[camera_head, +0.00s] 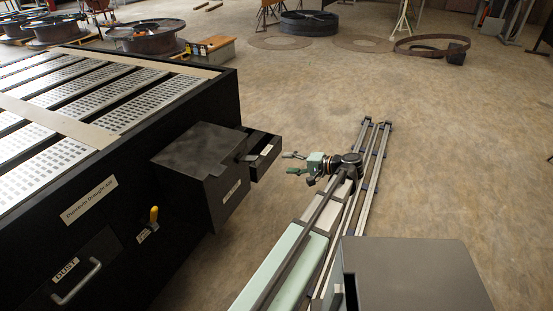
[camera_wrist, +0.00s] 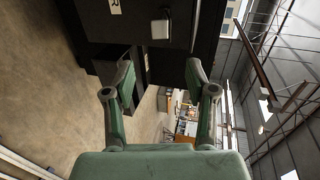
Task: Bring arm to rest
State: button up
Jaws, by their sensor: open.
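My gripper (camera_head: 289,163) is at the middle of the head view, at the end of my arm above the rail. Its two green fingers are spread apart and point left, with nothing between them. In the wrist view the open fingers (camera_wrist: 160,82) frame an empty gap, and the picture is turned on its side. The gripper is apart from the small black drawer (camera_head: 264,150), which stands pulled out of the dark box (camera_head: 190,150) on the bench side, to the gripper's left.
Steel reels (camera_head: 146,38) and rings (camera_head: 432,46) lie at the back. The concrete floor (camera_head: 460,150) right of the rail is clear.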

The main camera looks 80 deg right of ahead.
jog(key=w+a+f+g+y, duration=0.1)
jog(key=w+a+f+g, duration=0.25)
jog(key=f, duration=0.35)
jog(key=w+a+f+g+y, duration=0.2)
jog(key=w+f, duration=0.2)
jog(key=f, duration=0.4)
jog(key=w+a+f+n+g+y+p, duration=0.2)
jog(key=w+a+f+n+g+y, duration=0.1)
jog(key=w+a+f, duration=0.55)
jog(key=w+a+f+n+g+y+p, duration=0.1)
jog(key=w+a+f+n+g+y, duration=0.15)
jog(key=w+a+f, duration=0.65)
jog(key=w+a+f+n+g+p, duration=0.1)
jog(key=w+a+n+g, duration=0.25)
jog(key=a, duration=0.75)
jog(key=w+a+f+n+g+p, duration=0.15)
jog(key=w+a+n, duration=0.25)
jog(key=a, duration=0.7)
jog(key=s+a+n+g+h+p, duration=0.1)
jog(key=s+a+n, duration=0.3)
jog(key=a, duration=0.6)
jog(key=s+a+f+n+g+h+p, duration=0.1)
jog(key=s+a+n+g+h, duration=0.1)
jog(key=a, duration=0.8)
jog(key=s+n+g, duration=0.1)
jog(key=s+n, duration=0.1)
jog(key=n, duration=0.1)
jog(key=shift+a+g, duration=0.2)
jog(key=shift+g, duration=0.2)
